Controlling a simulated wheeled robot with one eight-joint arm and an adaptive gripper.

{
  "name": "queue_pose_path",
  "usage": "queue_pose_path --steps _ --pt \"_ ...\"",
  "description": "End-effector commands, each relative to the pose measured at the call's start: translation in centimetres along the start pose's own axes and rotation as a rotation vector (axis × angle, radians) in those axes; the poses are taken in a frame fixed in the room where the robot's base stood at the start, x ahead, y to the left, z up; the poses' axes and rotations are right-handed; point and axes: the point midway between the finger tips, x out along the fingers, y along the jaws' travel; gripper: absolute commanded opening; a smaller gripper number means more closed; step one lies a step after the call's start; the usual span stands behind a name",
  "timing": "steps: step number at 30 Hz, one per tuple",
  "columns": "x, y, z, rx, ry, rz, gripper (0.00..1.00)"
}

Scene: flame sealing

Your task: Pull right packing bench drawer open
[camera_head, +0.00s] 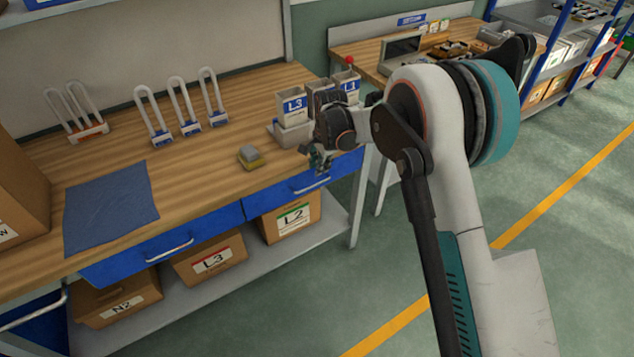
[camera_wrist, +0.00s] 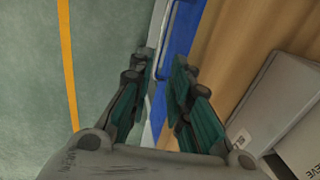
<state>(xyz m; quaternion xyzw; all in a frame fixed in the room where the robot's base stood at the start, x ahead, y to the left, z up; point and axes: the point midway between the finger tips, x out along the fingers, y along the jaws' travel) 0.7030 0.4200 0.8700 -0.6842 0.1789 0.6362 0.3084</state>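The right drawer (camera_head: 275,201) of the packing bench has a blue front under the wooden top and looks closed in the head view. Its silver handle (camera_head: 312,186) is a horizontal bar. My gripper (camera_head: 320,164) hangs above the handle near the bench's front edge, fingers pointing down. In the wrist view my gripper (camera_wrist: 161,62) is open, with a clear gap between the two fingers. The handle (camera_wrist: 164,28) and the blue drawer front (camera_wrist: 183,30) show ahead of the fingertips; I cannot tell whether the left finger touches the handle.
A yellow-grey block (camera_head: 250,157) lies on the bench. A left blue drawer (camera_head: 150,255) and boxes, one marked L2 (camera_head: 290,217), are along the bench front and lower shelf. The floor (camera_head: 330,290) in front is clear.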

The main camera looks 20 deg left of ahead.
Motion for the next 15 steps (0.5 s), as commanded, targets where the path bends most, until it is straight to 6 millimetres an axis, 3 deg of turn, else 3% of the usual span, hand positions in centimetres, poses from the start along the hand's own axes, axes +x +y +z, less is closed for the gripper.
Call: queue_pose_path --steps 1,6,15 --pt "1.4 0.1 0.0 0.0 0.0 0.0 0.18" --pt "4.7 0.1 0.0 -0.001 0.0 0.0 0.18" --pt "8.6 0.0 0.0 -0.001 0.0 -0.001 0.18"
